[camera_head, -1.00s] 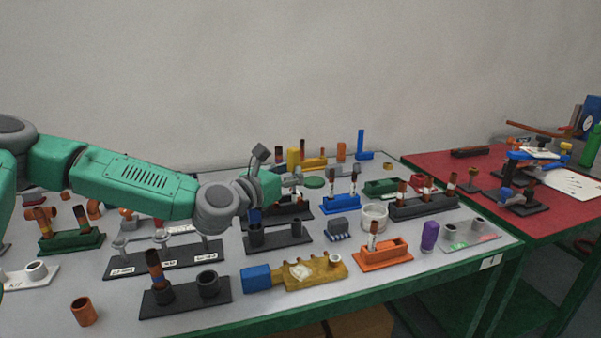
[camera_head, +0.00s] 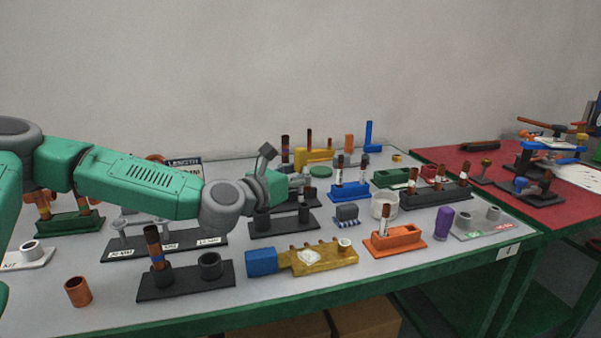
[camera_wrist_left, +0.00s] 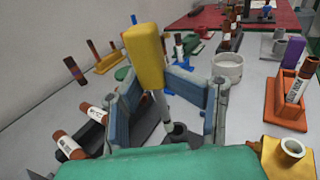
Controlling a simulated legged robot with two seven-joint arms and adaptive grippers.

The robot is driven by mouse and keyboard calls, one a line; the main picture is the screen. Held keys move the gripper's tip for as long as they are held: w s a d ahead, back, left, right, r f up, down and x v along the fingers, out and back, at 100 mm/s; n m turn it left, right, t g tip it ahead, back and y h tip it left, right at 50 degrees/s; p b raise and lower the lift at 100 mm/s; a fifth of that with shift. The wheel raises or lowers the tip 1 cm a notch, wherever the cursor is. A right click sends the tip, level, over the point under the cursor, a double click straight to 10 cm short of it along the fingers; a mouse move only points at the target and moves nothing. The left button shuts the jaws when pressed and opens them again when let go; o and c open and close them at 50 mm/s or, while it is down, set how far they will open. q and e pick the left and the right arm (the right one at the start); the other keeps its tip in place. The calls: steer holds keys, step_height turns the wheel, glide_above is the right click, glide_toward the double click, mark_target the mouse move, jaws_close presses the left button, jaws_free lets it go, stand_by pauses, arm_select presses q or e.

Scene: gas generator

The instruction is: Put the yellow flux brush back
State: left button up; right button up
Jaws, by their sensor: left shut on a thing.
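My left gripper (camera_head: 300,180) is over the middle of the grey bench. In the left wrist view its two blue-grey fingers (camera_wrist_left: 180,100) are shut on the yellow flux brush (camera_wrist_left: 150,58). The yellow handle stands up from the fingers and a pale shaft runs down between them. A dark cup (camera_wrist_left: 178,132) shows behind and below the shaft; I cannot tell whether the brush tip touches it. In the head view the cup's black holder (camera_head: 285,230) is partly covered by my gripper. My right gripper is not in view.
A gold fixture with a blue handle (camera_head: 318,260) and an orange tray (camera_head: 395,240) lie in front. A blue rack (camera_head: 350,192), white jar (camera_head: 384,205) and purple cylinder (camera_head: 443,223) stand to the right. A yellow rack (camera_head: 322,156) is behind.

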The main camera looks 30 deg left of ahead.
arm_select(q)
steer(key=shift+d+r, duration=0.25)
steer(key=shift+d, duration=0.6)
steer(key=shift+s+a+f, duration=0.1)
steer(key=shift+a+f, duration=0.05)
steer(key=shift+a, duration=0.65)
steer(key=shift+d+b, duration=0.45)
steer(key=shift+d, duration=0.25)
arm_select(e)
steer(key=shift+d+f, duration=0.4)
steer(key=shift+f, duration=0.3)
arm_select(q)
steer(key=shift+a, duration=0.25)
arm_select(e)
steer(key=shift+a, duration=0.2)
arm_select(q)
steer(key=shift+d+b, duration=0.25)
steer(key=shift+b, duration=0.05)
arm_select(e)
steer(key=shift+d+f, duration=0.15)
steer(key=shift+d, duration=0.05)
